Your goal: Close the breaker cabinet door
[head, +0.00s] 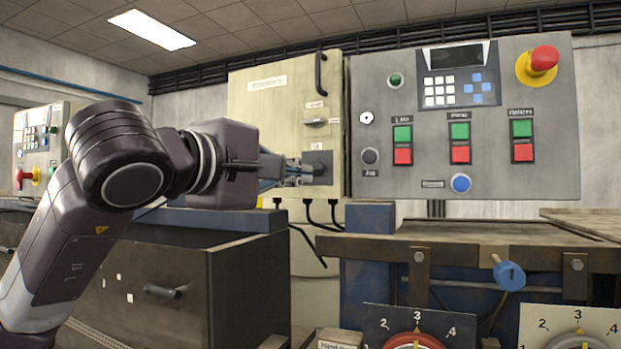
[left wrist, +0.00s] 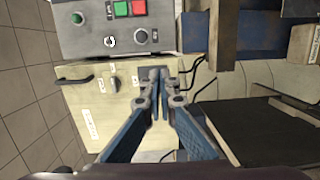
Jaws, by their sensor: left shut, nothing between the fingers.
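The cream breaker cabinet (head: 268,115) stands on the back wall left of the grey control panel, and it also shows in the left wrist view (left wrist: 130,120). Its door front, with a black bar handle (head: 320,72) and a rotary switch (head: 316,122), looks flush or nearly so; I cannot tell whether a small gap remains. My left gripper (head: 306,173) is shut and empty, its fingertips at the dark square plate (head: 320,160) low on the front. In the left wrist view, the fingertips (left wrist: 158,74) overlap this plate; contact is unclear. My right gripper is out of view.
The grey control panel (head: 375,85) with coloured buttons and a red emergency knob (head: 543,59) is close on the right. Black cables (head: 308,210) hang below the cabinet. A dark drawer unit (head: 240,275) stands below, and a workbench (head: 460,250) with dials is at right.

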